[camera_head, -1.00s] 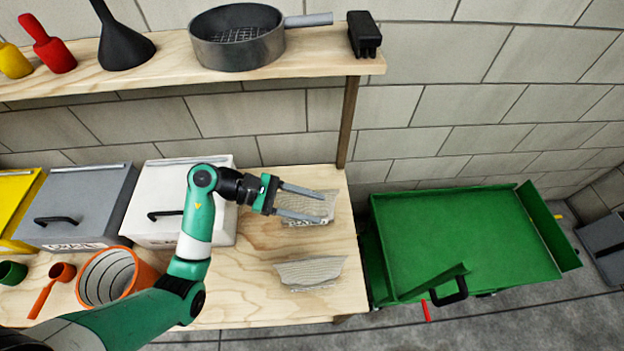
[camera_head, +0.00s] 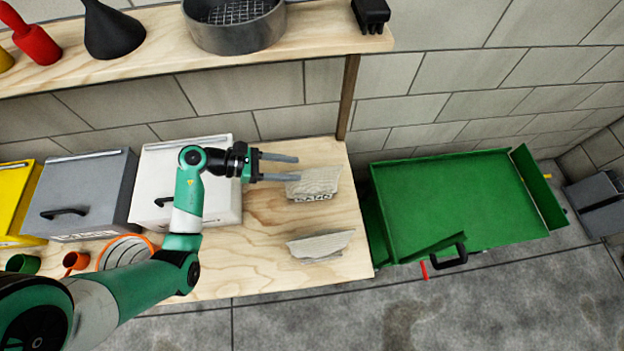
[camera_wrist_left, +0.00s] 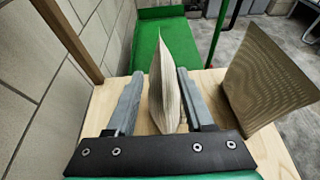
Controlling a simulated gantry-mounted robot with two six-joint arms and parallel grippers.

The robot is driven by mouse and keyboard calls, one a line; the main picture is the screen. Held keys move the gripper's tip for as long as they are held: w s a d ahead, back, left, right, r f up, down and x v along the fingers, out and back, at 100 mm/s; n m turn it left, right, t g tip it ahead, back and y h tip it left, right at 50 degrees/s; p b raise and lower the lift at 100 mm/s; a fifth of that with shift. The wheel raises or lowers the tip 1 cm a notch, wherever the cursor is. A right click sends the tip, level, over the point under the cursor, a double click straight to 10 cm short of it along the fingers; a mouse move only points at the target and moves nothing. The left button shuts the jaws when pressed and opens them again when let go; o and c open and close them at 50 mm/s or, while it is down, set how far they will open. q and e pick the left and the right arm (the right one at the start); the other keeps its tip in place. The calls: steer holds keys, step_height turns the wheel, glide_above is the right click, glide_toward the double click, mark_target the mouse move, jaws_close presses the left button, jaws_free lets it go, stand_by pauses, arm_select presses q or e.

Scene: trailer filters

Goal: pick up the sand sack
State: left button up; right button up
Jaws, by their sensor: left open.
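The sand sack (camera_head: 314,183) is a pale, upright, wedge-shaped bag with dark lettering low on its front. It stands on the wooden bench, the farther of two sacks. My left gripper (camera_head: 292,168) is open, with its fingers level and pointing right at the sack's left side. The nearer finger's tip overlaps the sack's left edge in the head view. In the left wrist view the sack (camera_wrist_left: 166,90) shows edge-on between the two open fingers (camera_wrist_left: 158,90), with a gap on each side. Whether it lies within their reach is unclear. My right gripper is not in view.
A second similar sack (camera_head: 320,246) stands nearer the bench's front edge, right in the wrist view (camera_wrist_left: 262,82). A white bin (camera_head: 215,150) is behind my gripper. A shelf post (camera_head: 347,98) rises at the back. A green cart (camera_head: 455,200) stands right of the bench (camera_head: 250,272).

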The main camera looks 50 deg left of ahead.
mark_target(305, 169)
arm_select(q)
steer(key=b+x, duration=0.1)
steer(key=x, duration=0.5)
steer(key=shift+w+d, duration=0.1)
steer(key=shift+d, duration=0.15)
steer(key=shift+c, duration=0.3)
jaws_close()
stand_by(0.9)
steer(key=shift+r, duration=0.25)
